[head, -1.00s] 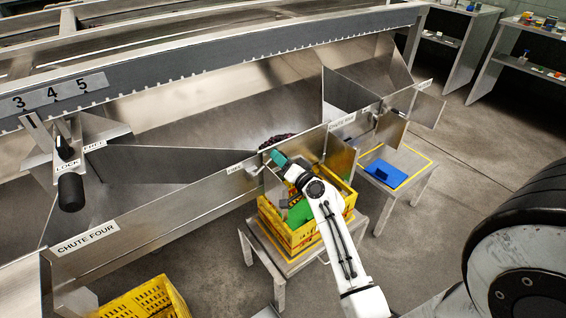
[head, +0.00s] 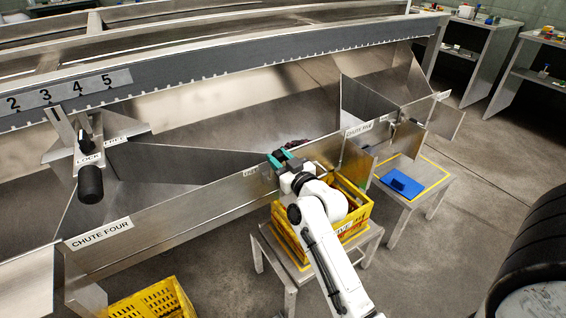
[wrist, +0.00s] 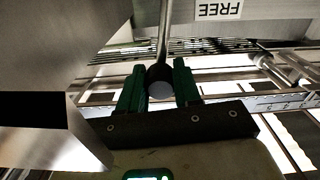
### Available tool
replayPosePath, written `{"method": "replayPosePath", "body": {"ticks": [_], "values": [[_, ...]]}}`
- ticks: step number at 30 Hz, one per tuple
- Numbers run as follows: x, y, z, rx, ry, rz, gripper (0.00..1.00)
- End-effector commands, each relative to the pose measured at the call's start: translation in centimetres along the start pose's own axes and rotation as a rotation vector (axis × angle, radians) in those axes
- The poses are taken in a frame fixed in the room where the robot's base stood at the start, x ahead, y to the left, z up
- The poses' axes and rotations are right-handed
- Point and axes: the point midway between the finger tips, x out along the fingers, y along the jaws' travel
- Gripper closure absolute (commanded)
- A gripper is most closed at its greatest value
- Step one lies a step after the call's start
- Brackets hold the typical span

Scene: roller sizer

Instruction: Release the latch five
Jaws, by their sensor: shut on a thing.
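My gripper (wrist: 158,87) has its green fingers on either side of a dark round knob (wrist: 160,80) at the end of a thin metal rod (wrist: 164,35), and is shut on it. This looks like the handle of latch five. In the head view my gripper (head: 281,159) is at the top edge of the metal front wall, left of the CHUTE FIVE label (head: 367,128). My gripper and arm hide the latch there. A partly covered label (head: 251,171) sits just left of it. In the wrist view a FREE label (wrist: 219,10) shows upside down near the rod.
A yellow crate (head: 361,221) stands on a metal stand below my arm. A blue object (head: 402,183) lies on a yellow-edged table to the right. Another yellow crate (head: 150,303) is at the lower left.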

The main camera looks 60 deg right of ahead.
Motion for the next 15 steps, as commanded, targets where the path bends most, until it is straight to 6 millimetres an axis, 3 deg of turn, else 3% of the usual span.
{"method": "replayPosePath", "body": {"ticks": [15], "values": [[-0.03, -0.81, -0.02, -0.177, -0.003, -0.002, 1.00]]}}
